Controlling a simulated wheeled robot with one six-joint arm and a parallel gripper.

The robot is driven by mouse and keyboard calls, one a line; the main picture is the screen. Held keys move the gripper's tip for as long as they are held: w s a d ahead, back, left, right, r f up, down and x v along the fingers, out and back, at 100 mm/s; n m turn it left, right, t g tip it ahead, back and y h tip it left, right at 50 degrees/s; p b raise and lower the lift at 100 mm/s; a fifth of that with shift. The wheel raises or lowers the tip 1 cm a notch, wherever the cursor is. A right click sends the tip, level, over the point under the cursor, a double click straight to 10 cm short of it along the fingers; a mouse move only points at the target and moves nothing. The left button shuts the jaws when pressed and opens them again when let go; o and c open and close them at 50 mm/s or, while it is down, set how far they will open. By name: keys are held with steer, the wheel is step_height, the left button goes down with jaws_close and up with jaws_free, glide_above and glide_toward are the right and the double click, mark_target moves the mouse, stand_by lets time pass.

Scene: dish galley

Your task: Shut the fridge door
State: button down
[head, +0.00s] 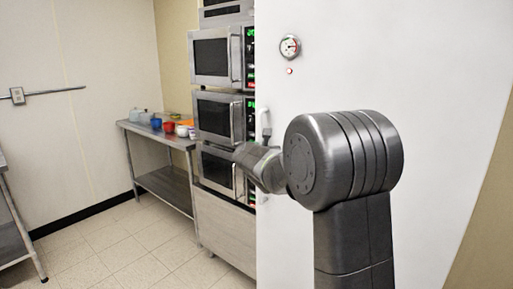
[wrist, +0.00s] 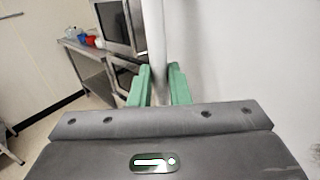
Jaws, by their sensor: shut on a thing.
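The fridge door (head: 420,75) is a large plain white panel filling the right of the head view, with its left edge upright beside the microwaves. It also shows at the right in the wrist view (wrist: 250,50). Its handle (wrist: 157,40) is a pale upright bar near that edge; in the head view the upper part of the handle (head: 266,122) shows above my wrist. My gripper (wrist: 160,72) has its green fingers on either side of the bar, shut on it. My arm hides the fingers in the head view. The fridge's inside is not visible.
A round gauge (head: 290,47) and a small red light (head: 289,71) sit on the white panel. Stacked microwaves (head: 212,117) stand left of it. A steel table (head: 160,136) holds bowls and cups further left. The tiled floor (head: 110,245) there is clear.

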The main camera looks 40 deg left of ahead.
steer(key=w+a+m+t+h+p, duration=0.1)
steer(key=w+a+h+p, duration=0.1)
steer(key=w, duration=0.7)
steer(key=shift+a+r+m+t+p, duration=0.3)
steer(key=shift+a+t+p, duration=0.15)
steer(key=shift+p, duration=0.6)
steer(key=c, duration=1.7)
jaws_free()
steer(key=shift+w+a+f, duration=0.1)
steer(key=shift+w+f, duration=0.05)
steer(key=shift+w, duration=0.05)
steer(key=shift+f, duration=0.1)
